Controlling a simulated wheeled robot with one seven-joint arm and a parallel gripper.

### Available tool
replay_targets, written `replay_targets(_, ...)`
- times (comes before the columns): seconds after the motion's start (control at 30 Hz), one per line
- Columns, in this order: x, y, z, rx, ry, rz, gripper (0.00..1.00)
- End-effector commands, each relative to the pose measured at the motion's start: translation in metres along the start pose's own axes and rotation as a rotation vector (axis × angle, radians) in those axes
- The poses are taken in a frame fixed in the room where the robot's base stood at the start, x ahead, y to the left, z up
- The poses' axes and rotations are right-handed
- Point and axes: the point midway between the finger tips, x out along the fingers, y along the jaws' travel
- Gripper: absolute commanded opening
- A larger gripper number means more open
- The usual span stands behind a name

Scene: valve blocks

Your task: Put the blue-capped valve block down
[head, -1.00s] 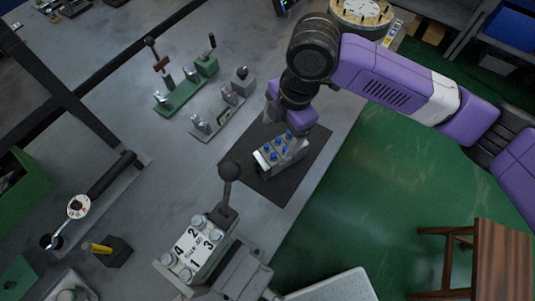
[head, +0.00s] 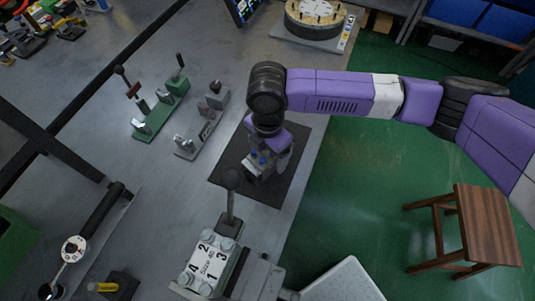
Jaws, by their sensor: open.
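The blue-capped valve block (head: 256,167) is a small pale grey block with blue caps on top. It sits on the dark mat (head: 284,183) on the grey workbench in the head view. My gripper (head: 270,152) is directly over and around the block, pointing down, with a finger visible at the block's right side. The gripper is open. The purple gripper body and wrist hide part of the block, including some of its caps.
A green clamp fixture (head: 160,112) and a grey one (head: 200,132) stand to the left. A round wooden-topped fixture (head: 314,18) is at the back. A wooden stool (head: 470,225) stands on the green floor.

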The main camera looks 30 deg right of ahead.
Motion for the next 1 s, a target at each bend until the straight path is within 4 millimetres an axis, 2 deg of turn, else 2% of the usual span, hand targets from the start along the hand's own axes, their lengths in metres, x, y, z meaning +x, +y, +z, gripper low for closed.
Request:
replay_targets(0.27, 0.0050, 0.0002, 0.0001, 0.000, -0.001, 0.001, 0.80)
replay_targets(0.37, 0.0049, 0.0002, 0.0001, -0.001, 0.000, 0.001, 0.64)
replay_targets(0.6, 0.0047, 0.0002, 0.0000, -0.001, 0.000, 0.001, 0.17)
replay_targets(0.7, 0.0046, 0.0002, 0.0000, -0.001, 0.000, 0.001, 0.00)
replay_targets(1.0, 0.0024, 0.0012, 0.0002, -0.001, 0.000, 0.004, 0.00)
